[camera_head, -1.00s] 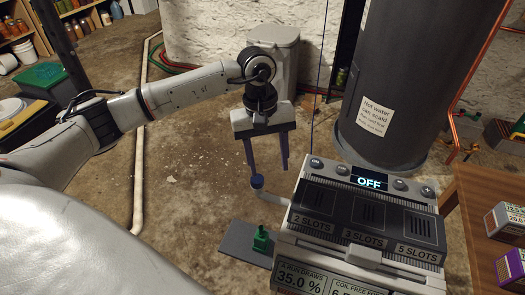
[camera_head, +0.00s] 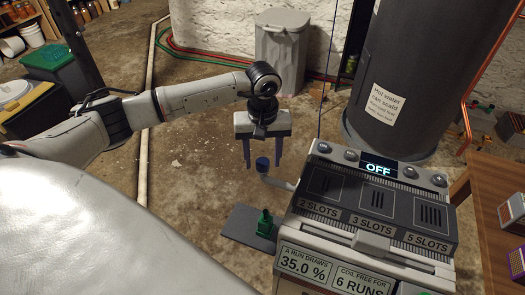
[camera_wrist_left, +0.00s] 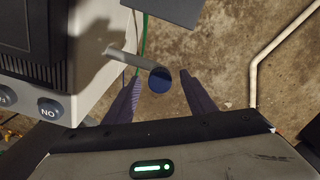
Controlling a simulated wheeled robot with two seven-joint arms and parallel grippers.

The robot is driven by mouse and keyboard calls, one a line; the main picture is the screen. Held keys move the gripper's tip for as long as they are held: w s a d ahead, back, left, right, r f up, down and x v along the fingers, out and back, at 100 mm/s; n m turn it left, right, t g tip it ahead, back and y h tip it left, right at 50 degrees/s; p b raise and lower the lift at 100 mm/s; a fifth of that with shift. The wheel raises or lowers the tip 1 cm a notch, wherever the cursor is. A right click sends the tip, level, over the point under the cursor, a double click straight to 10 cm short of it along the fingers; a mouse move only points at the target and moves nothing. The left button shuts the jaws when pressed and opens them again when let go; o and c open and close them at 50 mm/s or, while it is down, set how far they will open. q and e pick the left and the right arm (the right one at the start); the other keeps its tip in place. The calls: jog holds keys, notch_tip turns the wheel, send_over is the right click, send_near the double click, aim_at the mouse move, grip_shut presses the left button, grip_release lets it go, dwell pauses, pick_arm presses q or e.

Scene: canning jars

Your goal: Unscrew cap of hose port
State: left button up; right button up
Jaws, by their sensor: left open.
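The blue cap (camera_head: 262,164) sits on the end of a grey hose port (camera_head: 280,183) that sticks out from the left side of the machine (camera_head: 374,200). My left gripper (camera_head: 262,165) is open, with its fingers pointing down on either side of the cap in the head view. In the left wrist view the blue cap (camera_wrist_left: 160,80) appears between the two open fingers (camera_wrist_left: 163,85), slightly beyond their tips. I cannot tell that either finger touches it. My right gripper is not in view.
A grey shelf (camera_head: 237,225) with a green bottle-like object (camera_head: 265,223) is beside the machine below the port. A large grey tank (camera_head: 420,75) stands behind the machine. A grey bin (camera_head: 283,50) stands on the floor behind my left arm.

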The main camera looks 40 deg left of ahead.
pick_arm(q)
jog(key=shift+f, duration=0.1)
jog(key=c, duration=1.2)
jog(key=n, duration=0.3)
jog(key=shift+p, duration=0.4)
jog(key=shift+n, duration=0.9)
jog(key=n+p, duration=0.1)
jog(key=n, duration=0.1)
jog(key=shift+w+n, duration=0.1)
jog(key=shift+n, duration=0.2)
jog(key=shift+d+n, duration=0.1)
jog(key=shift+n, duration=0.9)
